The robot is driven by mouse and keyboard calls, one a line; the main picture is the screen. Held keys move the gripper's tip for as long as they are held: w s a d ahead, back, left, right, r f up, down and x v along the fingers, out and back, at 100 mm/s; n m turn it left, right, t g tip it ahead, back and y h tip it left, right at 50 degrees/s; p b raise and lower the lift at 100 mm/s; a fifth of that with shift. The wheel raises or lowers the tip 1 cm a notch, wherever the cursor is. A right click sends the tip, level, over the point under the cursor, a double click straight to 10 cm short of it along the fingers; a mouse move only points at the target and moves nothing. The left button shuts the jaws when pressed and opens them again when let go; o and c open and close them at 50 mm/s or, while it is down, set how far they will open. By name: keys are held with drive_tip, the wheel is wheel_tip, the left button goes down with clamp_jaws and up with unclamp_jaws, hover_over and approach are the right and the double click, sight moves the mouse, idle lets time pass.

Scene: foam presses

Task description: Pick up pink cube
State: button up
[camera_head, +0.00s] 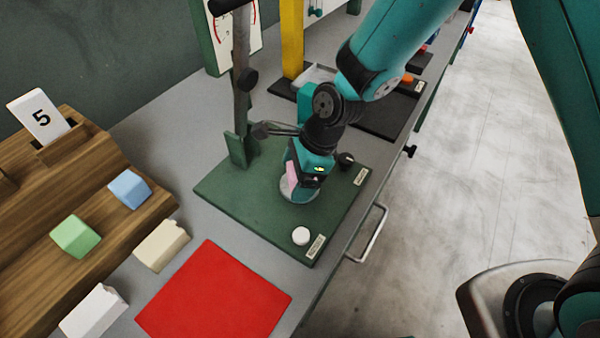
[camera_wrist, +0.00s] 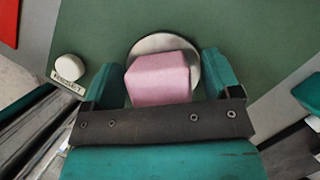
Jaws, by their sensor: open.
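The pink cube (camera_wrist: 158,80) sits on a round pale disc (camera_wrist: 148,43) on the green press base. In the wrist view it lies between the two teal fingers of my gripper (camera_wrist: 165,80), which is open around it, with a small gap on the left. In the head view my gripper (camera_head: 299,183) is low over the disc (camera_head: 299,190), and only a strip of the pink cube (camera_head: 292,176) shows beside it.
The green press base (camera_head: 240,200) carries a white knob (camera_head: 301,236) and a dark upright post at its back. A red mat (camera_head: 215,296), several foam blocks and a wooden rack (camera_head: 85,160) stand at left. Another press stands behind.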

drive_tip(key=c, duration=1.1)
